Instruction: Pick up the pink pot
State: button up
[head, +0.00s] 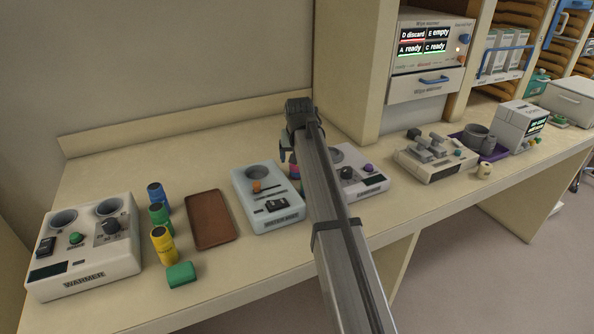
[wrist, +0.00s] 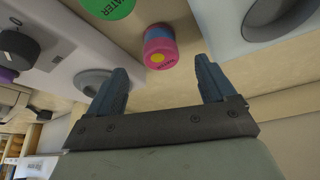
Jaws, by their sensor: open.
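The pink pot (wrist: 160,50) is a small pink cylinder with a blue band and a yellow dot, in the upper middle of the wrist view. In the head view only a sliver of the pink pot (head: 294,171) shows, mostly hidden by my arm. My gripper (wrist: 160,72) is open and empty, its two blue-grey fingers spread. The pot appears just beyond the fingertips, in line with the gap and apart from both fingers. In the head view my gripper (head: 286,150) is above the counter between two devices.
A water device (head: 268,222) stands left of my arm, and a knobbed device (head: 362,184) right of it. A brown tray (head: 210,240), blue, green and yellow pots (head: 163,246) and a warmer (head: 84,285) stand further left. Bare counter (head: 200,165) lies behind them.

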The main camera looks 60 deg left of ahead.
jog(key=x, duration=0.5)
jog(key=shift+w+a, duration=0.15)
jog(key=shift+a, duration=0.35)
jog(key=shift+w+a+f, duration=0.1)
jog(key=shift+a+f, duration=0.05)
jog(key=shift+f, duration=0.45)
jog(key=c, duration=1.1)
jog(key=shift+c, duration=0.2)
jog(key=shift+r, duration=0.15)
notch_tip(320, 180, up, 9)
jog(key=shift+w+r, duration=0.1)
jog(key=shift+w, duration=0.05)
jog(key=w+r+n+g, duration=0.1)
jog(key=w+r+n, duration=0.2)
jog(key=w, duration=0.8)
jog(key=shift+w+d+n+g, duration=0.3)
jog(key=shift+n+g, duration=0.1)
jog(key=shift+n, duration=0.4)
